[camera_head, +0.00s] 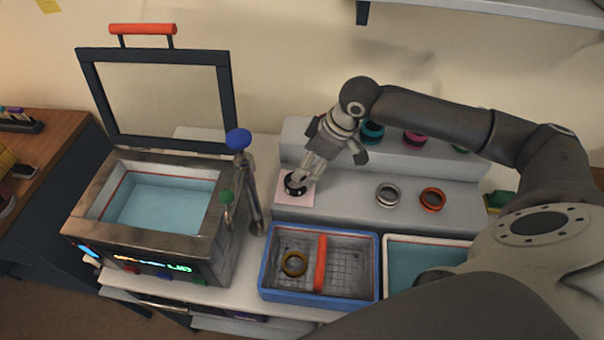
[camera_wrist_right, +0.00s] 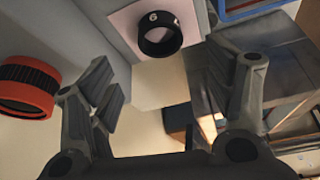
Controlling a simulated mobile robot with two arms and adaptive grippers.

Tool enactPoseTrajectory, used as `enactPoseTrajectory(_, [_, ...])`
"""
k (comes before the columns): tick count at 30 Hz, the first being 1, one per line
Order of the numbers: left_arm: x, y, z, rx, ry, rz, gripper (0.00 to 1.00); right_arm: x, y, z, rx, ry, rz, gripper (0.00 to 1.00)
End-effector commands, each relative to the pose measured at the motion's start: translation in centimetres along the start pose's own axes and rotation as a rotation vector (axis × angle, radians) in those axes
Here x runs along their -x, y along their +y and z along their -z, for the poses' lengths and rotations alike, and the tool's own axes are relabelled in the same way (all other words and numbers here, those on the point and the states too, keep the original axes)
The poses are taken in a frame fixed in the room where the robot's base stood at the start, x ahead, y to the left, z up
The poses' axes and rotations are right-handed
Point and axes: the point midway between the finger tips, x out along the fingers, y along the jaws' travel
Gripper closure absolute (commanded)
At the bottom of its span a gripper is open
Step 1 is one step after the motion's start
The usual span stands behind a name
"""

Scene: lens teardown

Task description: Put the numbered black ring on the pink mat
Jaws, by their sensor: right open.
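The numbered black ring (camera_head: 293,189) sits on the pink mat (camera_head: 305,200) at the left end of the grey stepped stand. In the right wrist view, the ring (camera_wrist_right: 160,42), with a white 6 on its side, is at the top on the mat (camera_wrist_right: 127,22). My right gripper (camera_head: 312,172) is over the mat, close above the ring, and partly hides it in the head view. In the wrist view, its fingers (camera_wrist_right: 150,74) are spread and empty, with the ring beyond the fingertips. My left gripper is not in view.
A silver ring (camera_head: 388,203) and an orange ring (camera_head: 432,208) stand to the right on the stand's lower step. Teal and pink rings are on the upper step. A blue-rimmed basket (camera_head: 263,280) holds a gold ring. An open bath (camera_head: 85,225) stands left, beside a blue-knobbed post (camera_head: 250,190).

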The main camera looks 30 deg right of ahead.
Motion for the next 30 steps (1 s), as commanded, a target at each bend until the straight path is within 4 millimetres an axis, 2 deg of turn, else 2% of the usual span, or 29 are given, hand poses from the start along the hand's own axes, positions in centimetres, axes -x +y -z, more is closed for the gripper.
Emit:
enactPoseTrajectory(3, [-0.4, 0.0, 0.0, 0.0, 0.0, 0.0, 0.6, 1.9, 0.1, 0.0, 0.001, 0.001, -0.002, 0.25])
enactPoseTrajectory(9, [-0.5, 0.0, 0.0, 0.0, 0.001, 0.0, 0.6, 3.6, 0.0, 0.0, 0.001, 0.0, 0.001, 0.25])
enactPoseTrajectory(30, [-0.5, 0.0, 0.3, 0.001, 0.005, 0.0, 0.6, 3.8, -0.1, 0.0, 0.0, -0.001, 0.002, 0.25])
